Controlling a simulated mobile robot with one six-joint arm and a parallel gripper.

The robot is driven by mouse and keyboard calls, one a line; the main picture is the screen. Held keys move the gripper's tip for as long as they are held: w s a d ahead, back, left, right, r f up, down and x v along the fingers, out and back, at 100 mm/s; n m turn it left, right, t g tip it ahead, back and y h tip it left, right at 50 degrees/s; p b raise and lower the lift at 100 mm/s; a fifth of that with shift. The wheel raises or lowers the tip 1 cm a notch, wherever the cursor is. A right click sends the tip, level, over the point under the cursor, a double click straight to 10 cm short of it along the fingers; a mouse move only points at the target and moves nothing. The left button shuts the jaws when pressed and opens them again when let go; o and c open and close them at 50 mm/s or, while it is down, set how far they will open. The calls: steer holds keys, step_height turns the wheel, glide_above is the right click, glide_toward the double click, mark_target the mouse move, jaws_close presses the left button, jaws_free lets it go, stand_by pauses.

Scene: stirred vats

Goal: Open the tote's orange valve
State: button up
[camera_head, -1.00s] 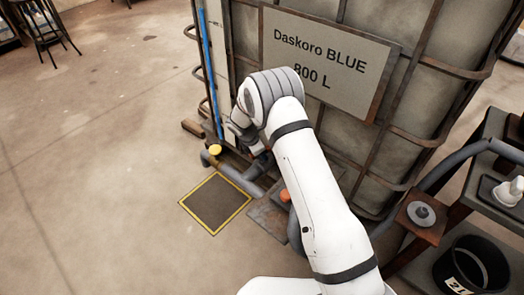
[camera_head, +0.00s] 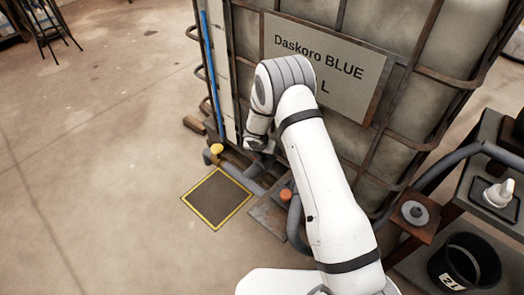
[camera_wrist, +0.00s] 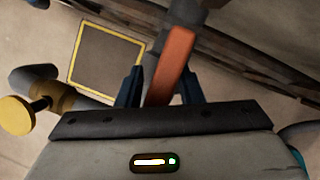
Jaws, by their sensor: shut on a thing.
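The tote (camera_head: 425,60) is a pale tank in a rusty cage, labelled "Daskoro BLUE". Its orange valve handle (camera_wrist: 170,62) shows in the wrist view as a flat lever, slanting up and right between my fingers. My gripper (camera_wrist: 161,75) has dark blue fingers, one on each side of the lever, and is shut on it. In the head view my gripper (camera_head: 262,148) is low against the tote's front, and my arm hides the lever there.
A yellow knob (camera_head: 216,149) on a grey pipe stands left of my gripper, also in the wrist view (camera_wrist: 16,115). A yellow-edged floor grate (camera_head: 217,198) lies in front. An orange-red knob (camera_head: 286,195), grey hose and black bucket (camera_head: 465,262) are to the right.

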steer(key=shift+o, duration=0.6)
steer(key=shift+w+a+r+n, duration=0.15)
steer(key=shift+w+r+n, duration=0.05)
steer(key=shift+n, duration=0.5)
steer(key=shift+f+y, duration=0.1)
steer(key=shift+y, duration=0.2)
steer(key=o, duration=0.8)
steer(key=shift+s, duration=0.1)
steer(key=shift+o, duration=0.4)
steer(key=shift+f, duration=0.1)
steer(key=p+v, duration=0.2)
steer(key=v, duration=0.5)
steer(key=shift+s+r, duration=0.25)
steer(key=shift+r, duration=0.1)
